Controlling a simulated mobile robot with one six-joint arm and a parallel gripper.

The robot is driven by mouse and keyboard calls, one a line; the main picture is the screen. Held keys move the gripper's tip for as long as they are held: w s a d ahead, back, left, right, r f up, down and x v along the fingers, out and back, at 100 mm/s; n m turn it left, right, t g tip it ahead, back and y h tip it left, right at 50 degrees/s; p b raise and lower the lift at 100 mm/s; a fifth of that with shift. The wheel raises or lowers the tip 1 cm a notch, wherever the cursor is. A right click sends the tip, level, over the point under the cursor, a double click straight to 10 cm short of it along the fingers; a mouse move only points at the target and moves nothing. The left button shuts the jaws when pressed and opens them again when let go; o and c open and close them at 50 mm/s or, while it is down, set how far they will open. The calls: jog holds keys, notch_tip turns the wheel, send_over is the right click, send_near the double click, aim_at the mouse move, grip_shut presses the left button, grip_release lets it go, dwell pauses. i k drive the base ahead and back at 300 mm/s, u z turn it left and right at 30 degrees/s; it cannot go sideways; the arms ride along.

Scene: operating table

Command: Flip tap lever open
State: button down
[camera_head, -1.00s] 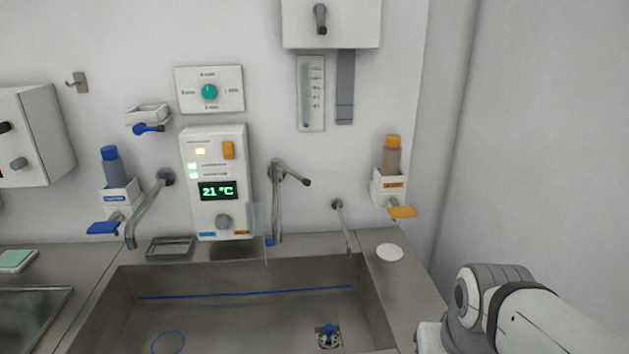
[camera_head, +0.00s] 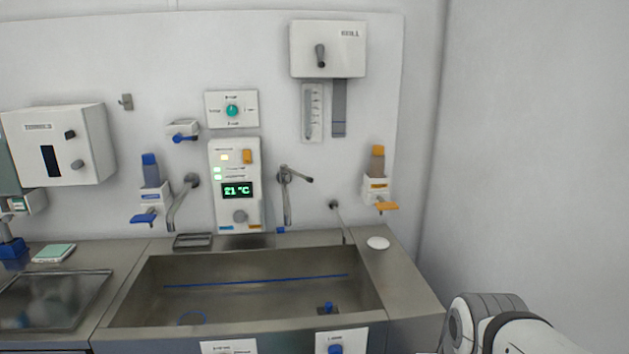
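A grey metal tap (camera_head: 286,205) is fixed to the wall above the sink (camera_head: 262,302), right of the control panel. Its short lever (camera_head: 301,178) points to the right with a dark tip. Its spout hangs down. Two other spouts show on the wall: a curved one (camera_head: 180,203) left of the panel and a thin one (camera_head: 341,222) to the right. Which tap the task means cannot be told. My gripper is not in view; only part of my arm shows at the lower right, apart from the taps.
The control panel (camera_head: 239,208) reads 21 °C. A blue-lever dispenser (camera_head: 150,195) and an orange-lever dispenser (camera_head: 377,187) flank the taps. A white box (camera_head: 327,49) hangs above. A white disc (camera_head: 378,243) lies on the right ledge. The basin is mostly clear.

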aim_at(284, 169)
jog(key=z, duration=0.15)
jog(key=i, duration=0.9)
jog(key=u, duration=0.05)
